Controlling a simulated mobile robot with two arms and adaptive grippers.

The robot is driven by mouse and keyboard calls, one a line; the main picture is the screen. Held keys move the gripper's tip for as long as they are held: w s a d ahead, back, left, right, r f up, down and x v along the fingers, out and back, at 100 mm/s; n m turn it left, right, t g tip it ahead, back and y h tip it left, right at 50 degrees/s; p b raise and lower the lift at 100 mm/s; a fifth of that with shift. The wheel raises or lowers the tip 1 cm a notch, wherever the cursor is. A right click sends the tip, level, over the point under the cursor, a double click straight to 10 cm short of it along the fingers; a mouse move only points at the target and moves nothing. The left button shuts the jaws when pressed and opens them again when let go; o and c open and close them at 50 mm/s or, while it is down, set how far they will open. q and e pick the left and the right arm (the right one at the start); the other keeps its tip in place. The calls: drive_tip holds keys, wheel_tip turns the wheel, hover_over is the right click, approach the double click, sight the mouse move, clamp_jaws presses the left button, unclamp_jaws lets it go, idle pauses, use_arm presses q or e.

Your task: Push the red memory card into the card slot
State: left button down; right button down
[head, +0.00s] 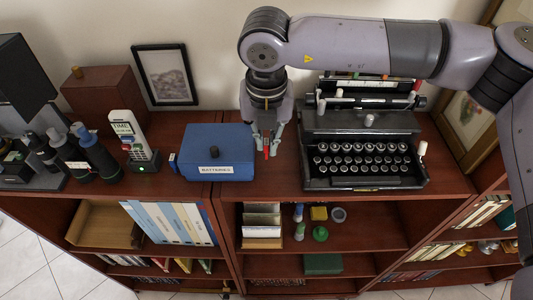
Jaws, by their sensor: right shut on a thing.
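My right gripper (267,148) comes down from above, between the blue box and the typewriter. It is shut on a small red piece, the red memory card (266,153), whose lower tip shows between the fingers just above the shelf top. Most of the card is hidden by the fingers. I cannot make out the card slot in this view. My left gripper is not in view.
A blue box labelled BATTERIES (217,152) stands left of the gripper and a black typewriter (362,150) stands close on its right. A cordless phone (131,138) and a picture frame (165,75) are farther left. The shelf's front strip (262,185) is clear.

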sight(266, 142)
wheel_tip(266, 142, up, 15)
drive_tip(key=b, duration=0.3)
drive_tip(key=shift+r, duration=0.15)
drive_tip(key=c, duration=2.2)
unclamp_jaws()
clamp_jaws()
